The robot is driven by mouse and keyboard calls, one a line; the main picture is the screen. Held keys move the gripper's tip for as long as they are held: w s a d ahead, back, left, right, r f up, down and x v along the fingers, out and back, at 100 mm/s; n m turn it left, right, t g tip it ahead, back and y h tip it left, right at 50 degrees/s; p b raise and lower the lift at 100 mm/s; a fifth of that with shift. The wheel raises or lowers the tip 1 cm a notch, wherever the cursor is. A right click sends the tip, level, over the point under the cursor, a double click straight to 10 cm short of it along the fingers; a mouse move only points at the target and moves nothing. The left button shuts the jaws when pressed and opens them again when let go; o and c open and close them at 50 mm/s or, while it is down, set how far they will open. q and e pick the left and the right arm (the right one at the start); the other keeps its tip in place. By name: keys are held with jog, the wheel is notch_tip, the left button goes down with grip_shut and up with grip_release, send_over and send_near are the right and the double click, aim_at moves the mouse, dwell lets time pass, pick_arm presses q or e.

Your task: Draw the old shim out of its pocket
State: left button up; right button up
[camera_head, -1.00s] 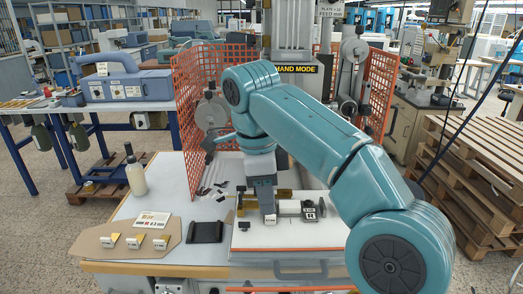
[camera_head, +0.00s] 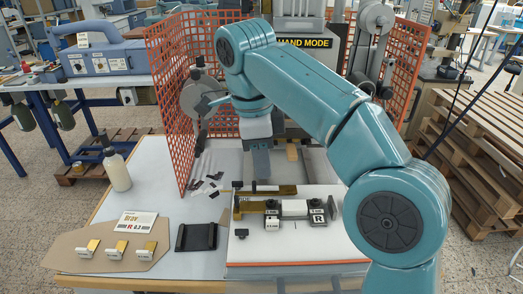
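A fixture with a brass bar (camera_head: 250,207), a white roller (camera_head: 294,208) and two dark end blocks (camera_head: 317,211) sits on a white plate (camera_head: 300,246). A small white labelled tab (camera_head: 272,224), apparently the old shim's, shows at the front of the left block. The rest of that shim and its pocket are hidden. My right gripper (camera_head: 261,173) points down behind and above the fixture, apart from the tab. Its fingers show as one grey block, so its opening is unclear. My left gripper is out of view.
Several gold shims with white tabs (camera_head: 121,248) lie on a brown board (camera_head: 75,244) beside a printed card (camera_head: 138,224). A black tray (camera_head: 197,237) lies right of them. A bottle (camera_head: 117,170) stands at left. Orange mesh guards (camera_head: 178,110) flank the press.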

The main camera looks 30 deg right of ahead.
jog(key=b, duration=0.4)
send_near(272, 221)
jog(key=f, duration=0.6)
jog(key=d+f, duration=0.1)
jog(key=f, duration=0.1)
jog(key=shift+s+f, duration=0.25)
jog(key=shift+f, duration=0.15)
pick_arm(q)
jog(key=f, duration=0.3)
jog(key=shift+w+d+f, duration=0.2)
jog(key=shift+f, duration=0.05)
pick_arm(e)
jog(key=shift+s, duration=0.1)
grip_shut()
jog(key=shift+s+a+b, duration=0.3)
jog(key=shift+s+a, duration=0.15)
jog(key=shift+s, duration=0.25)
jog(key=shift+s+a+b, duration=0.25)
jog(key=shift+s+a, duration=0.15)
jog(key=shift+s, duration=0.25)
jog(key=shift+s+a+b, duration=0.3)
jog(key=shift+s+a, duration=0.15)
jog(key=shift+s, duration=0.25)
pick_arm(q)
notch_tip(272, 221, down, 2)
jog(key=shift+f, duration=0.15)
pick_arm(e)
jog(key=shift+r, duration=0.1)
